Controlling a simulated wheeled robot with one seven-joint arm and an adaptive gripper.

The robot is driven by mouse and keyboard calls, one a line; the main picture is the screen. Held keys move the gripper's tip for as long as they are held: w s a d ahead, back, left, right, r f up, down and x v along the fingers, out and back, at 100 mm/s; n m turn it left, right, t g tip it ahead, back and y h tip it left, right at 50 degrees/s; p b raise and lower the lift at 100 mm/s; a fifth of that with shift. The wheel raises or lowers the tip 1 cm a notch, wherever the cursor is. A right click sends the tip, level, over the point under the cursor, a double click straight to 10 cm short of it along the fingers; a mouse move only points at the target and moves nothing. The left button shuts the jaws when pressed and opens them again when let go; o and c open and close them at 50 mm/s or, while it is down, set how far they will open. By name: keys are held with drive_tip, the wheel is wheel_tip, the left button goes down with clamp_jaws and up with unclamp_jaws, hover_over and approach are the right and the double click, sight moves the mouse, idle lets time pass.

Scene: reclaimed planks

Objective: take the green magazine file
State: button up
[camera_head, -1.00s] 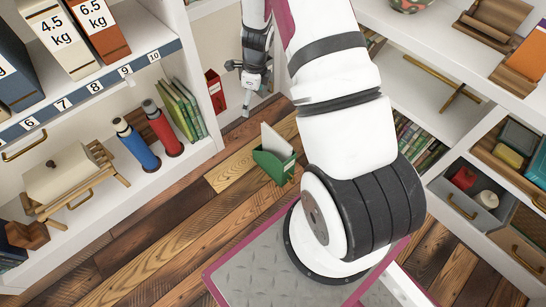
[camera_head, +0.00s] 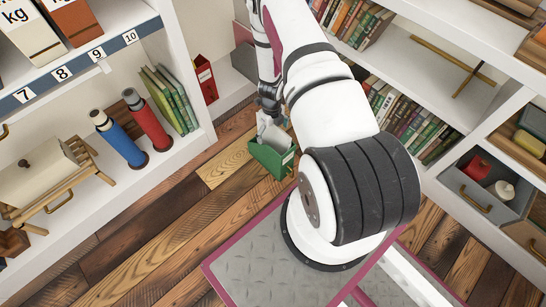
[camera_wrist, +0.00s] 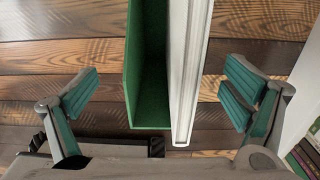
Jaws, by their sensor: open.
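The green magazine file (camera_head: 269,160) stands on the wooden floor near the corner of the shelves. A white book or sheaf (camera_wrist: 189,60) stands in it, against its right side in the wrist view. In that view the green file (camera_wrist: 148,115) is between the fingers of my gripper (camera_wrist: 162,100). The fingers are wide apart, with a gap on each side, and do not touch the file or the white contents. In the head view my gripper (camera_head: 268,120) is just above and behind the file, and partly hides its top.
Blue (camera_head: 120,138) and red (camera_head: 148,120) bottles and green books (camera_head: 172,100) fill the left shelf. Shelves with books (camera_head: 405,120) stand at right. Plank floor (camera_head: 150,225) in front is clear.

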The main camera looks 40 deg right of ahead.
sight(273, 141)
drive_tip(key=shift+s+f+b, duration=0.15)
drive_tip(key=shift+f+b, duration=0.6)
drive_tip(key=shift+f, duration=0.85)
drive_tip(key=shift+s+f+b, duration=0.15)
drive_tip(key=shift+f+b, duration=0.55)
drive_tip(key=shift+f, duration=0.85)
drive_tip(key=shift+d, duration=0.1)
drive_tip(key=c, duration=2)
